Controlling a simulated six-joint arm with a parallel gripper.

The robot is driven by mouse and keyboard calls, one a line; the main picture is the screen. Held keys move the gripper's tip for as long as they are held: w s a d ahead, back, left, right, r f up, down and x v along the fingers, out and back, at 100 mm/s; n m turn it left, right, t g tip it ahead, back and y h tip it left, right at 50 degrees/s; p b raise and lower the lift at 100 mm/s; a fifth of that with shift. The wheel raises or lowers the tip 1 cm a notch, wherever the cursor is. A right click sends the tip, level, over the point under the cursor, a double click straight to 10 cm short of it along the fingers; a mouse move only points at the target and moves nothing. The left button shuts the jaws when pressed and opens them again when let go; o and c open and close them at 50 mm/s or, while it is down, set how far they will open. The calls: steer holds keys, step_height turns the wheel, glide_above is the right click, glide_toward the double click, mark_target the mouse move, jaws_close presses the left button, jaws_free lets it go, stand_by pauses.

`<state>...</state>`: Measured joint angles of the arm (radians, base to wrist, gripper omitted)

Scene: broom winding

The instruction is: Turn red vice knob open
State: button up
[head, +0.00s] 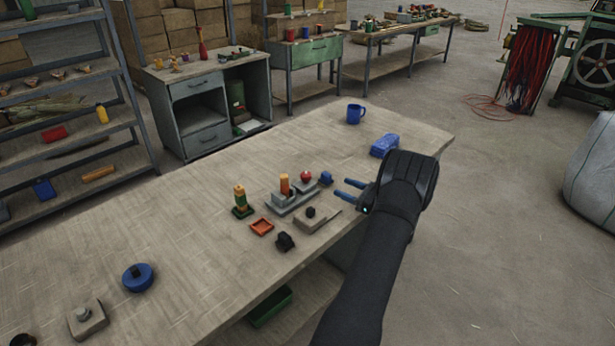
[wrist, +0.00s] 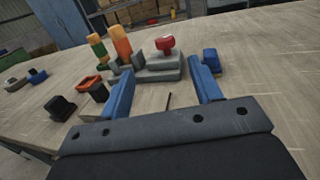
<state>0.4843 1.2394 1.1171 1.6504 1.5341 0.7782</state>
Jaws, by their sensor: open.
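The red vice knob (head: 306,176) sits on the right part of a grey stepped vice block (head: 290,201) on the workbench. An orange upright piece (head: 285,186) stands on the same block to its left. In the wrist view the red knob (wrist: 165,44) is ahead, beyond the fingertips and between them, above the grey block (wrist: 163,66). My gripper (head: 349,189) is open, its two blue fingers pointing left at the block's right end. Nothing is between the fingers in the wrist view (wrist: 200,78). The gripper is apart from the knob.
A small blue piece (head: 326,178) stands right of the knob, near my fingers. A blue box (head: 384,146) and a blue mug (head: 355,113) are behind. A green-yellow stack (head: 241,202), an orange tray (head: 262,227) and a black piece (head: 285,242) lie left and in front.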

mark_target(307, 174)
steer(key=shift+s+d+f+m+t+h, duration=0.15)
steer(key=shift+s+f+m+t+h, duration=0.4)
steer(key=shift+f, duration=0.25)
steer(key=shift+w, duration=0.1)
steer(key=x, duration=1.7)
steer(key=shift+f, duration=0.15)
steer(key=c, duration=1)
steer(key=shift+n+g+y, duration=0.25)
steer(key=shift+n+g, duration=0.1)
steer(key=shift+g, duration=0.1)
steer(key=shift+n+g+y, duration=0.4)
steer(key=shift+n+g, duration=0.1)
steer(key=shift+g, duration=0.1)
